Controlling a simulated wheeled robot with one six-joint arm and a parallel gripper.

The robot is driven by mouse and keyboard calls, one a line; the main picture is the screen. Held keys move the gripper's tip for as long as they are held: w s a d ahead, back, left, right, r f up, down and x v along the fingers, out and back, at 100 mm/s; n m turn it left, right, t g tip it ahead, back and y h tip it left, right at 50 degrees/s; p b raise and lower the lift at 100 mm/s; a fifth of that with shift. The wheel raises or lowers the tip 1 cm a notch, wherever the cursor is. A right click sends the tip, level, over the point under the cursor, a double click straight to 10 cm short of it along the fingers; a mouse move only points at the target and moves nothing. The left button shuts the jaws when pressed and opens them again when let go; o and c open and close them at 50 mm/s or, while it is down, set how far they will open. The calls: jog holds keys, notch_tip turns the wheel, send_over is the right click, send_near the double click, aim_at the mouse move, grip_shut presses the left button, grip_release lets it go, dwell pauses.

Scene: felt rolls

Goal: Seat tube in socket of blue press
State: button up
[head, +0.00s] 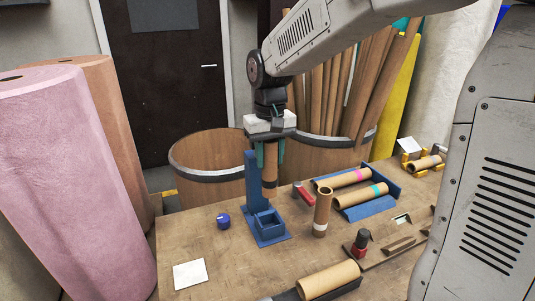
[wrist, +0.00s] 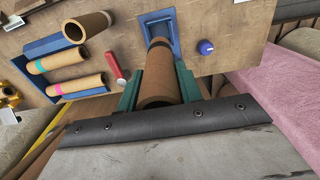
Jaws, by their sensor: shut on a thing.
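My gripper (head: 269,152) is shut on a brown cardboard tube (head: 270,165) with a dark band near its lower end. The tube hangs upright below my gripper, and its lower end is just above the socket of the blue press (head: 281,238). The press has a tall back post and a square box on a flat base. In the wrist view the tube (wrist: 159,88) sits between the green fingers (wrist: 158,88), pointing at the blue press (wrist: 173,18). The tube hides much of the socket, so I cannot tell exactly how well they line up.
A blue knob (head: 223,221) and white card (head: 190,274) lie left of the press. Banded tubes lie on a blue rack (head: 370,208). Another tube (head: 328,281) lies in front.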

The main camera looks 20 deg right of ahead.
aim_at(269, 183)
jog(key=shift+f, duration=0.1)
jog(key=shift+f, duration=2.45)
jog(key=shift+f, duration=0.15)
jog(key=shift+f, duration=1.55)
jog(key=shift+f, duration=2.7)
dwell(1.0)
